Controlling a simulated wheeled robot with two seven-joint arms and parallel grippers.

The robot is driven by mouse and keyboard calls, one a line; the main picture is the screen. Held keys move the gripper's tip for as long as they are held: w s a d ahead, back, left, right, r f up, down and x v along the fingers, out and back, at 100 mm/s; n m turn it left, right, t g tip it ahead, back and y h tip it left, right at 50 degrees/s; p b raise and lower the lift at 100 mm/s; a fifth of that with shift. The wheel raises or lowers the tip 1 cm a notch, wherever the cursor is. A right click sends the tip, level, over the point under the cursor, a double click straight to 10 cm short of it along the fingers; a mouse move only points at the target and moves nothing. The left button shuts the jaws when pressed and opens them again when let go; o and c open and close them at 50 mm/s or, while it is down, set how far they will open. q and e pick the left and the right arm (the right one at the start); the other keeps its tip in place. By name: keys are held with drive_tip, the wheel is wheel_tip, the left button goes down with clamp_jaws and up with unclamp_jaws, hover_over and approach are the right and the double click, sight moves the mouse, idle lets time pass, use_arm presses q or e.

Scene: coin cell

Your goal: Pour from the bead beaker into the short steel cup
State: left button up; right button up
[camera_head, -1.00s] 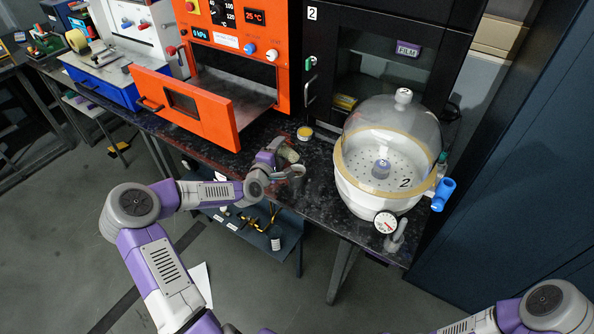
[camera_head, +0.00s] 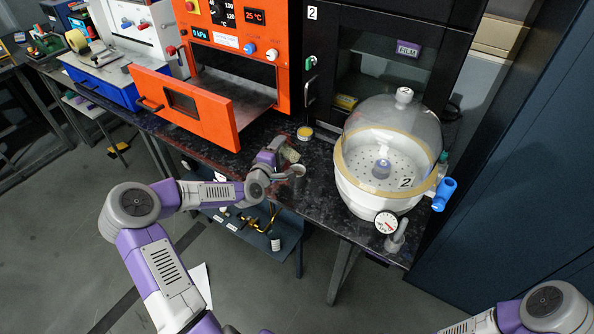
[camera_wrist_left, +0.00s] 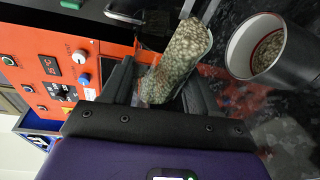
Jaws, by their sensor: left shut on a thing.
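My left gripper (camera_head: 279,157) is shut on the bead beaker (camera_head: 290,154), above the front part of the dark bench. In the left wrist view the gripper (camera_wrist_left: 160,88) has its fingers on both sides of the clear beaker (camera_wrist_left: 182,60), which is filled with pale beads along much of its length. The beaker looks tilted. The short steel cup (camera_head: 298,170) stands just beside it near the bench's front edge. In the left wrist view the cup (camera_wrist_left: 284,68) is apart from the beaker and has pale beads inside. My right gripper is out of view.
The orange oven's open door (camera_head: 185,110) stands left of the gripper. A domed white desiccator (camera_head: 372,200) stands to the right. A small yellow-topped tin (camera_head: 305,133) sits behind the cup. The dark bench (camera_head: 318,190) is bare between cup and desiccator.

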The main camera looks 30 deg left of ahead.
use_arm(q)
drive_tip(key=shift+d+r+m+t+b, duration=0.35)
drive_tip(key=shift+r+m+t+b, duration=0.2)
drive_tip(key=shift+m+b, duration=0.6)
idle(2.5)
